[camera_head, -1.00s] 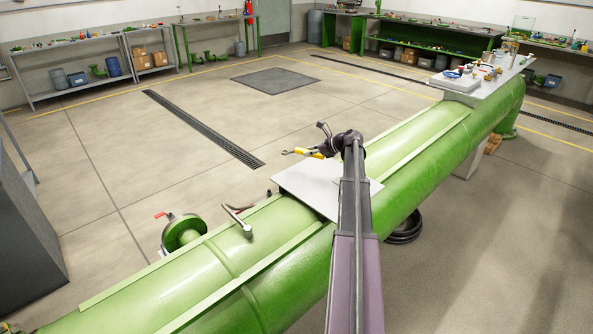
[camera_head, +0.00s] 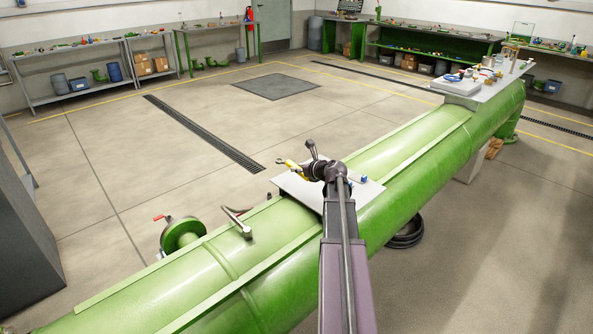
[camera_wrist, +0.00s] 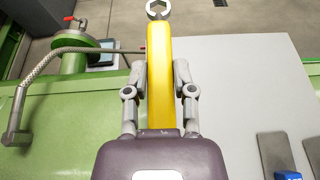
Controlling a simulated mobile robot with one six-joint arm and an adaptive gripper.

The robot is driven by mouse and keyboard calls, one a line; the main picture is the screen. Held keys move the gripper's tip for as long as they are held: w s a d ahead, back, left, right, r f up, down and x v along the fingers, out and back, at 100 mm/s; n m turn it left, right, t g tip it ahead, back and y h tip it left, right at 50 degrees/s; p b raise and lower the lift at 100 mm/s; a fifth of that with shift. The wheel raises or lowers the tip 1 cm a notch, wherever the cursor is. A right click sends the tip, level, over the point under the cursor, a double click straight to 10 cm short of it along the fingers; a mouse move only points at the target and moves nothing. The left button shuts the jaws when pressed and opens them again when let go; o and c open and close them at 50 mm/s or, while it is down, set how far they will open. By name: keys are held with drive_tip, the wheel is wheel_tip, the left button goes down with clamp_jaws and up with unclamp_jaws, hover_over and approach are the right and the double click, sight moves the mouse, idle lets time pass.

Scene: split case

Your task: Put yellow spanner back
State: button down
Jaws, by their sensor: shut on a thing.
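The yellow spanner (camera_wrist: 160,88) is held in my gripper (camera_wrist: 160,75); one finger is on each side of its yellow handle. Its grey ring end (camera_wrist: 158,9) points away from the gripper, to the top of the wrist view. In the head view the spanner (camera_head: 292,165) sticks out to the left of my gripper (camera_head: 308,171), over the left part of the white plate (camera_head: 297,190). How high it is above the plate is hard to tell. The plate also fills the right of the wrist view (camera_wrist: 235,85).
The plate lies across the large green pipe (camera_head: 215,262). Flat grey pieces with blue parts (camera_wrist: 288,174) lie at the plate's lower right in the wrist view. A bent metal pipe (camera_head: 237,222) and a red-handled valve (camera_head: 183,232) stand to the left. A farther board (camera_head: 455,86) carries several small items.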

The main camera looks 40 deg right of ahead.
sight(298, 192)
drive_tip(key=shift+f, duration=0.1)
wheel_tip(298, 192, down, 7)
drive_tip(key=b, duration=0.7)
drive_tip(key=shift+f+b, duration=0.55)
drive_tip(key=shift+b, duration=0.1)
idle(1.0)
drive_tip(key=shift+c, duration=1.8)
unclamp_jaws()
drive_tip(key=shift+o, duration=1.2)
drive_tip(key=shift+s+r, duration=0.1)
drive_tip(key=shift+p+v, duration=1.1)
drive_tip(key=shift+v, duration=1.75)
